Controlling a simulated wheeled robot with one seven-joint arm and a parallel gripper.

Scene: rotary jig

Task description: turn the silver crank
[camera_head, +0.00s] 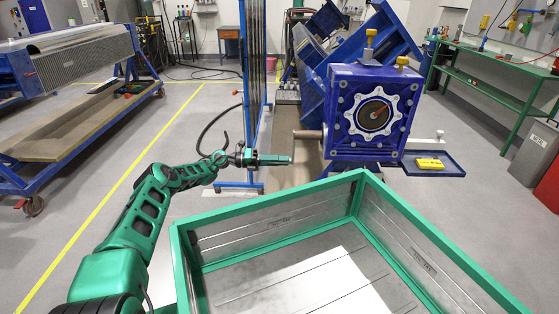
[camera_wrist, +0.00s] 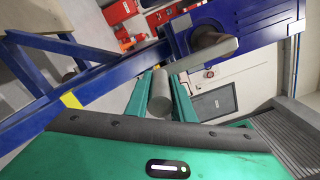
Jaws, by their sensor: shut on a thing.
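The silver crank (camera_wrist: 205,56) shows in the wrist view as a grey bar running from a round hub on the blue unit down to a cylindrical handle. The handle (camera_wrist: 159,97) lies between the two green fingers of my gripper (camera_wrist: 162,92), which is shut on it. In the head view my gripper (camera_head: 278,159) is left of the blue gearbox (camera_head: 372,112), just below a greyish-brown cylinder (camera_head: 308,134) that sticks out of the gearbox's left side. The grasp itself is too small to make out there. The gearbox front carries a round silver flange.
A green-rimmed metal crate (camera_head: 275,231) stands in front, below my gripper. A blue upright frame (camera_head: 254,90) stands behind my gripper. A small yellow object (camera_head: 430,164) lies on a blue shelf right of the gearbox.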

